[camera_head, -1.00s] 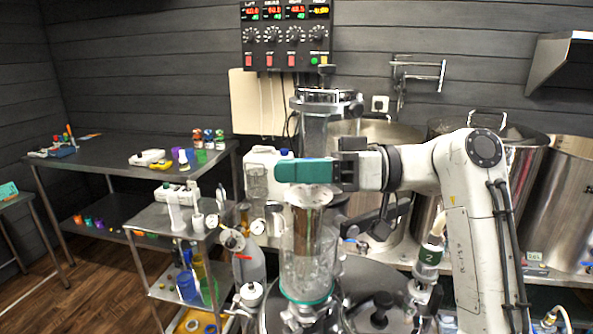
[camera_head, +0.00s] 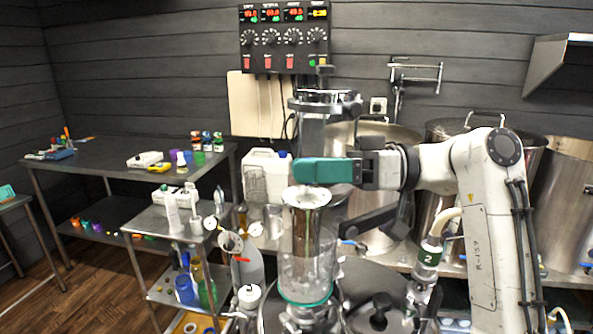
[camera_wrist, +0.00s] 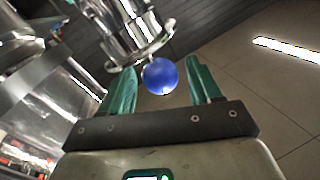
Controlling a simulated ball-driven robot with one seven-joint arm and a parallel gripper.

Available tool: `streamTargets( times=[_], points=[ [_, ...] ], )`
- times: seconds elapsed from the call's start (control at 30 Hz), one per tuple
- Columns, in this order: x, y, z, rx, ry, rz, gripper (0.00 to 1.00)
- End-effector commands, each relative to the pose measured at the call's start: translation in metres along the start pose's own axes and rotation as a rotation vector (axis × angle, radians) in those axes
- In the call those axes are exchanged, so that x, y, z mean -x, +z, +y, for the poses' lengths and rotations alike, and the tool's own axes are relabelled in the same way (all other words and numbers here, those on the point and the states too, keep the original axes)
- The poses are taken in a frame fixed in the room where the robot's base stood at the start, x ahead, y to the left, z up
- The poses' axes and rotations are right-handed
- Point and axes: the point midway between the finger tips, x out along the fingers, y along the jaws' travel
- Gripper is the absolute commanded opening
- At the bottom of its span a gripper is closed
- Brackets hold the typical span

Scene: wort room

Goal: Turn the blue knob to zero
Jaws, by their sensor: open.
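A round, glossy blue knob (camera_wrist: 160,76) shows in the wrist view, between the tips of my two teal fingers and close to a shiny metal pipe with a flange. My gripper (camera_wrist: 161,82) is open. Dark gaps show on both sides of the knob, and I see no contact with it. In the head view my gripper (camera_head: 298,171) points left, in front of a glass column. I cannot make out the knob in that view. No zero mark or scale is readable beside it.
A clear vessel with a metal funnel (camera_head: 306,198) stands just below my gripper. A white jug (camera_head: 265,176) stands behind it to the left. A control panel (camera_head: 284,38) with black dials hangs on the wall. Steel kettles (camera_head: 466,150) stand at the right.

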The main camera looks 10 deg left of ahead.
Motion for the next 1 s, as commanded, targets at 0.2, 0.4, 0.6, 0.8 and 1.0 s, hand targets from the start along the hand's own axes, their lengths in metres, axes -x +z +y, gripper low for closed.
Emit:
streamTargets(
  times=[0.2,0.4,0.6,0.8,1.0],
  points=[
    [0.045,0.000,0.001,0.001,0.003,0.003,0.63],
    [0.072,0.000,0.001,0.001,0.002,0.002,0.63],
    [0.082,-0.001,0.001,0.001,0.001,0.001,0.63],
    [0.082,-0.001,0.000,0.001,0.001,0.001,0.63],
    [0.091,0.001,0.006,0.020,0.071,0.007,0.61]
  ],
)
